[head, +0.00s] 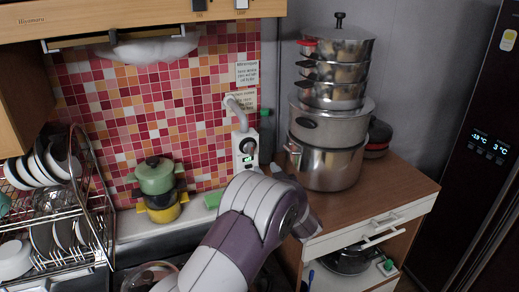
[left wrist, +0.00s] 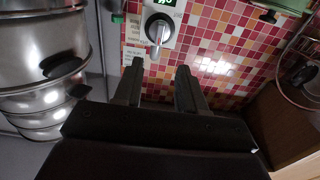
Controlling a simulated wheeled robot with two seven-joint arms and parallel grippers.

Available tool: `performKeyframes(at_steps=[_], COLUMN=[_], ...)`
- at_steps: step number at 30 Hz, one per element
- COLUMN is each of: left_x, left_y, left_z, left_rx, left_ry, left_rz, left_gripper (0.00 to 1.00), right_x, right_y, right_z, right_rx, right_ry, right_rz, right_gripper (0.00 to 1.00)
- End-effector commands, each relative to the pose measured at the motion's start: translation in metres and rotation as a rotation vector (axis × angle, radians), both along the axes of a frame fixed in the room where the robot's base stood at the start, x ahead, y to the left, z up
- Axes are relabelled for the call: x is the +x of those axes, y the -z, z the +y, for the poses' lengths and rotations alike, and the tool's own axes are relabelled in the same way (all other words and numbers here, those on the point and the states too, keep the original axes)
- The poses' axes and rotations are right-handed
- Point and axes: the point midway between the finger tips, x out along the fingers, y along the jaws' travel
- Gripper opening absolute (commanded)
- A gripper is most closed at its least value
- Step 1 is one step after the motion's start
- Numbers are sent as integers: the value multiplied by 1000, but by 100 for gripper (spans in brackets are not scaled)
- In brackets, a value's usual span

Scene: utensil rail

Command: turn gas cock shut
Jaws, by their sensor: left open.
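The gas cock (head: 246,152) is a white box on the tiled wall with a dark round knob and a small green display, below a grey pipe. In the left wrist view the gas cock (left wrist: 173,12) is at the top, and its knob (left wrist: 158,30) shows a grey handle pointing down the picture. My left gripper (left wrist: 160,68) is open and empty, its two fingers apart, with the knob beyond the fingertips and roughly between them. In the head view my own arm hides most of this gripper. My right gripper is not in view.
Stacked steel pots (head: 333,115) stand on the wooden counter (head: 400,190) right of the gas cock. A green pot (head: 155,177) sits on a yellow pot (head: 163,210) to the left. A dish rack (head: 85,215) is at far left. Labels (head: 246,72) are on the wall.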

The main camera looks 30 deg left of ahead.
Motion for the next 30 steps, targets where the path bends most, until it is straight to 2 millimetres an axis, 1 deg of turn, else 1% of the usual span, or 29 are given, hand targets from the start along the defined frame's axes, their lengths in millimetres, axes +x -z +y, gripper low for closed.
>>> performKeyframes(at_steps=[1,3,6,9,12,15,23,24,26,27,30], left_x=[8,20,38,51,59,64,65,65,65,65,65], left_y=[-6,-7,-6,-5,-3,-2,-1,-1,-1,-1,-1], left_z=[11,26,46,61,70,75,76,76,76,76,76], left_rx=[-2,-2,-2,-2,-3,-3,-2,-3,-3,-3,-3], left_ry=[-5,-4,-2,-1,1,1,3,3,3,3,3], left_rz=[3,3,3,2,1,1,2,1,1,1,1], left_gripper=[40,40,40,40,40,40,40,34,14,1,0], right_x=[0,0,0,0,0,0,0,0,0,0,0], right_y=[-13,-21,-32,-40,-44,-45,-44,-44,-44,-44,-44], right_z=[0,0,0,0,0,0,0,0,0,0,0], right_rx=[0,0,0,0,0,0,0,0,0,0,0], right_ry=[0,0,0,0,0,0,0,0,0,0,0], right_rz=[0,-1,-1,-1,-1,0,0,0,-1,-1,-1], right_gripper=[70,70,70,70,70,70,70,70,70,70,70])
